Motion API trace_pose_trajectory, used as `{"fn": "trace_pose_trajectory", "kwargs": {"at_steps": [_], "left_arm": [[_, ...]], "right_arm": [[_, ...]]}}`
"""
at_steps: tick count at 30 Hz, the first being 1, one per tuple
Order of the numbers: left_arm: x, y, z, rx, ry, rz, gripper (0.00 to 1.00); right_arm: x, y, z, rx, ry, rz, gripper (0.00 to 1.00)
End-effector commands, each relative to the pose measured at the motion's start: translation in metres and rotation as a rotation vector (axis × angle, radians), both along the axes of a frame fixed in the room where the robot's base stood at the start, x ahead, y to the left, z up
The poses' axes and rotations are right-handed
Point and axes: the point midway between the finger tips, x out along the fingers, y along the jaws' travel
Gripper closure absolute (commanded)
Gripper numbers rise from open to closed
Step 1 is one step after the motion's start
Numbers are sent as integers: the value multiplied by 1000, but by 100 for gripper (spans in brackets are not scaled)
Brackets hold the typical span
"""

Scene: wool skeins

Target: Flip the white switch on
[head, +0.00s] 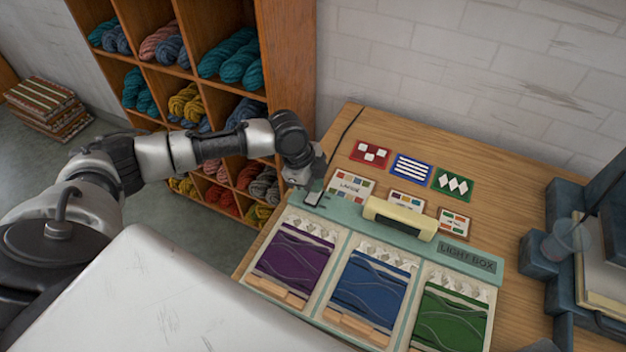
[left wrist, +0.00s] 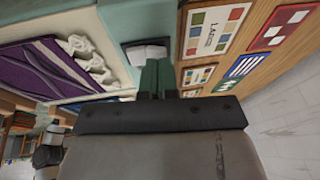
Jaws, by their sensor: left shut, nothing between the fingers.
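The white switch (head: 313,199) is a small white rocker in a dark frame at the left end of the teal light box top (head: 345,212). In the left wrist view the white switch (left wrist: 147,52) shows just ahead of the fingertips. My left gripper (head: 316,182) is shut and empty, right by the switch at its far side in the head view. In the left wrist view the left gripper (left wrist: 156,80) has its fingers together; I cannot tell if they touch the switch. Which way the rocker is tilted is too small to tell. My right gripper is not in view.
The light box holds purple (head: 291,256), blue (head: 369,288) and green (head: 450,318) panels. A cream block (head: 398,218) lies on its top strip. Pattern cards (head: 412,168) lie behind on the wooden table. A wool shelf (head: 287,40) stands left, blue-grey stands (head: 567,250) right.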

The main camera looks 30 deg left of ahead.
Motion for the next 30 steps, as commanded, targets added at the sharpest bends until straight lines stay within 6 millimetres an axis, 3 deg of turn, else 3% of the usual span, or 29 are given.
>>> {"fn": "trace_pose_trajectory", "kwargs": {"at_steps": [9, 16, 30], "left_arm": [[7, 0, -4, -4, 99, 4, 100], [6, 1, -6, -3, 97, 2, 100], [-9, 0, -2, -3, 97, 3, 100]], "right_arm": [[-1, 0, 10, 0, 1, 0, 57], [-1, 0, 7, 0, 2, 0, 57], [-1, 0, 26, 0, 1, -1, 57]]}}
